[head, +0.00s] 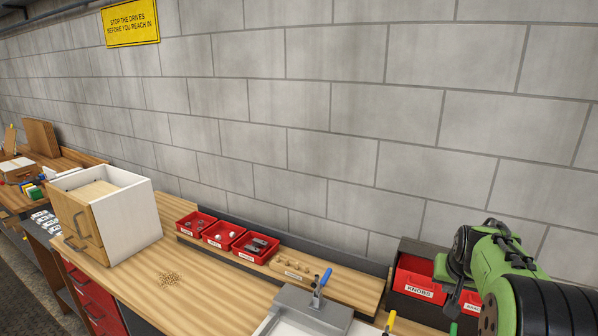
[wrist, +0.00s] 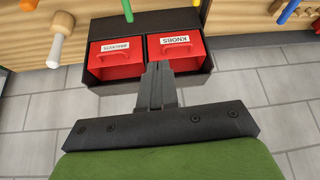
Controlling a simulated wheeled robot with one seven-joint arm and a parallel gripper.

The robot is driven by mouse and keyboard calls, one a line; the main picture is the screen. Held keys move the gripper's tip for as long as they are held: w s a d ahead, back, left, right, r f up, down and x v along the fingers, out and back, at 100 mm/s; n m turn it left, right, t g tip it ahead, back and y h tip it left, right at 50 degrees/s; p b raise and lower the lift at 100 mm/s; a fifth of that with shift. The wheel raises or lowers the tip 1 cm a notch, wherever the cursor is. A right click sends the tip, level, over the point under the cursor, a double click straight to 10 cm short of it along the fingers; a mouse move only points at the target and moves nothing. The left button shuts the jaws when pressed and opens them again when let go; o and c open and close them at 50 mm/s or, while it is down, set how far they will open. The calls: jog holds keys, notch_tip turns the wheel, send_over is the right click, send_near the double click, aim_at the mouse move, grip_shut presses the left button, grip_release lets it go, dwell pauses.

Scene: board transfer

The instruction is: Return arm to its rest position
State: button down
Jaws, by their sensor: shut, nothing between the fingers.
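My gripper (wrist: 159,85) is shut and empty in the wrist view, its two fingers together in front of a dark rack. My green and black arm (head: 505,262) shows at the right edge of the head view, in front of the same rack; the fingertips cannot be made out there. The rack (head: 424,249) holds a red bin labelled KNOBS (head: 415,283) and a second red bin (head: 470,303) partly hidden by my arm. In the wrist view both the KNOBS bin (wrist: 178,53) and the other labelled bin (wrist: 117,61) show, and the fingertips overlap the KNOBS bin's lower part.
A wooden bench (head: 130,283) runs along a grey block wall (head: 330,110). It carries a white drawer cabinet (head: 132,215), several red parts trays (head: 224,233), and a grey fixture with a blue-handled clamp (head: 321,289).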

jog(key=s+a+r+n+y, duration=0.1)
jog(key=s+a+r, duration=0.25)
jog(key=a, duration=0.25)
jog(key=s+a+r+n, duration=0.1)
jog(key=s+a+r, duration=0.1)
jog(key=s+a, duration=0.4)
jog(key=s+a+f+n+y+b, duration=0.1)
jog(key=s+a+f, duration=0.1)
jog(key=s+a, duration=0.4)
jog(key=s+a+f+n+b, duration=0.1)
jog(key=s+a, duration=0.5)
jog(key=s, duration=0.7)
jog(key=shift+f+n+y, duration=0.4)
jog(key=shift+f+n, duration=0.15)
jog(key=shift+n, duration=0.25)
